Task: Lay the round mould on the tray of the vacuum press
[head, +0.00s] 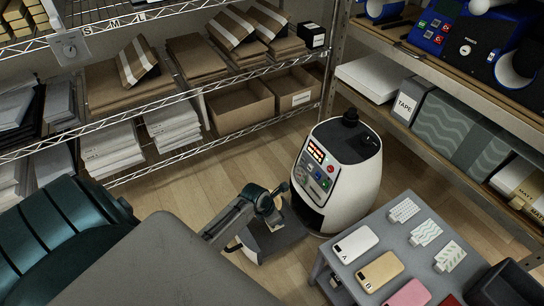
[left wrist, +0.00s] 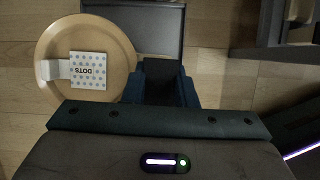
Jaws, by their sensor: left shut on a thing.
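The vacuum press (head: 338,175) is a white rounded machine with a dark top and lit buttons, standing on the floor. Its dark grey tray (head: 284,240) sticks out at the front left, and a grey panel that looks like this tray (left wrist: 146,14) shows at the top of the left wrist view. In the left wrist view the gap of this gripper (left wrist: 167,74) is dark, and the mould cannot be made out. My right gripper is not in view.
A tan round surface (left wrist: 112,40) bearing a white DOTS card (left wrist: 88,70) lies left of the gripper in the wrist view. A grey table (head: 330,257) with phone cases and pattern cards stands right of the tray. Loaded shelves (head: 160,97) line the back.

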